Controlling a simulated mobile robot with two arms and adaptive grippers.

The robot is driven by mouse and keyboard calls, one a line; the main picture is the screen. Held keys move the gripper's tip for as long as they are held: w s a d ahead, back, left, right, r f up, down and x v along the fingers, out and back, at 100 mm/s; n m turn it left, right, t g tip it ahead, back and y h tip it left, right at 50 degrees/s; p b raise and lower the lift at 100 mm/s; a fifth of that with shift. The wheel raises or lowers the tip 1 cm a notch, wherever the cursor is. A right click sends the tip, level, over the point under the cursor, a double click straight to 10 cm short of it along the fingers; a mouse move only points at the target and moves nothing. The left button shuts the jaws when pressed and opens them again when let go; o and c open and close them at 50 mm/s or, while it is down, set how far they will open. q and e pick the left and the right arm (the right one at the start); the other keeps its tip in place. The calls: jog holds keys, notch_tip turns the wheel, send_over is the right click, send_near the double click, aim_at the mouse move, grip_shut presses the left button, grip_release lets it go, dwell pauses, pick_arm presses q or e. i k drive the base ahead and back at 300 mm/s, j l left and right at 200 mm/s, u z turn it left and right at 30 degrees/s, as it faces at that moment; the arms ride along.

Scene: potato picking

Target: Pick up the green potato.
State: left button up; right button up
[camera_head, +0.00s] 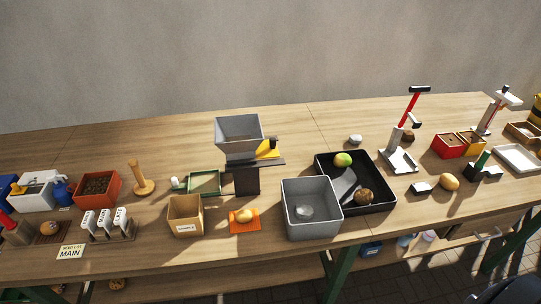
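The green potato (343,159) lies in the back part of the black tray (385,207), right of the table's middle. It looks green with a yellowish to reddish patch, and its top is uncovered. A brown potato (364,196) lies in the front part of the same tray. A grey open bin (312,228) stands against or just in front of the tray's left side and hides part of it. Neither of my grippers shows in this view.
A grey hopper on a dark stand (239,132) rises left of the tray. A red-handled tool (410,105) stands upright to its right. A yellow potato (449,181) lies farther right. A cardboard box (185,217) and an orange mat (258,227) with a potato are at left.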

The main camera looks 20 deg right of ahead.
aim_at(343, 160)
jog(key=z, duration=1.3)
